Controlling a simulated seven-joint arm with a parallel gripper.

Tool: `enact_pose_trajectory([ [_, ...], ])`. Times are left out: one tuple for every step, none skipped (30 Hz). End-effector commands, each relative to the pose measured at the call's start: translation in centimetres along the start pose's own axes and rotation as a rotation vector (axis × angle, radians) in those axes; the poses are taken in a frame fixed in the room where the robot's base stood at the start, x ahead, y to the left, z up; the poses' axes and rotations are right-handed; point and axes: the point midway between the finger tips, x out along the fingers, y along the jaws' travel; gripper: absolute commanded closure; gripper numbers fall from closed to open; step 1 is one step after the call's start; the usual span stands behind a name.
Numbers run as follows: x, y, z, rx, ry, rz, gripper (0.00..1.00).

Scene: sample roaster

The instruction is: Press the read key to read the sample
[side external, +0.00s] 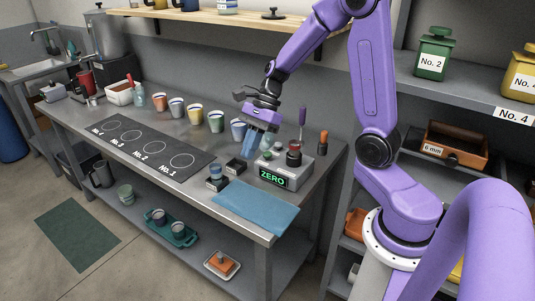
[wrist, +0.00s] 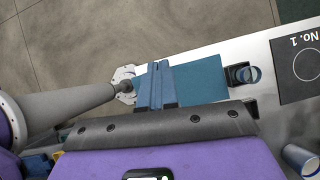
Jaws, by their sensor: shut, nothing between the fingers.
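A grey reader box (side external: 298,177) stands near the right end of the steel bench. Its display (side external: 272,178) reads "ZERO" in green. Small round keys and a dark red cup-like part (side external: 294,157) are on its top; I cannot tell which key is the read key. My gripper (side external: 247,154) is shut and empty, its blue fingers pointing down by the box's left rear top. Whether they touch the box is unclear. In the wrist view the shut fingers (wrist: 157,68) appear over a blue cloth, and the box is hidden.
The blue cloth (side external: 255,207) lies at the bench's front edge. Two small dark holders (side external: 217,183) stand left of the box. A black mat (side external: 150,143) with numbered circles and several cups (side external: 195,115) lie further left. A screwdriver-like tool (side external: 302,117) stands behind the box.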

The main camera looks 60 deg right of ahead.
Motion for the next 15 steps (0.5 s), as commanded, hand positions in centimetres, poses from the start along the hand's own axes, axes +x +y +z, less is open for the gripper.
enact_pose_trajectory([
  [-0.3, -1.0, -0.9, 0.093, -0.017, -0.028, 1.00],
  [-0.5, -1.5, -1.3, 0.147, -0.028, -0.044, 1.00],
  [-0.8, -2.2, -2.0, 0.219, -0.044, -0.066, 1.00],
  [-1.1, -2.7, -2.5, 0.274, -0.056, -0.082, 1.00],
  [-1.3, -3.2, -3.0, 0.327, -0.068, -0.099, 1.00],
  [-1.7, -3.9, -3.8, 0.398, -0.085, -0.121, 1.00],
  [-1.9, -4.4, -4.3, 0.452, -0.099, -0.137, 1.00],
  [-2.2, -4.8, -4.9, 0.505, -0.112, -0.153, 1.00],
  [-2.6, -5.4, -5.7, 0.576, -0.132, -0.175, 1.00],
  [-2.9, -5.8, -6.4, 0.629, -0.147, -0.191, 1.00],
  [-3.2, -6.2, -7.0, 0.682, -0.162, -0.208, 1.00],
  [-3.6, -6.7, -7.9, 0.752, -0.184, -0.229, 1.00],
  [-3.9, -7.0, -8.6, 0.803, -0.200, -0.245, 1.00],
  [-4.2, -7.3, -9.3, 0.856, -0.217, -0.262, 1.00],
  [-4.7, -7.7, -10.3, 0.925, -0.241, -0.284, 1.00],
])
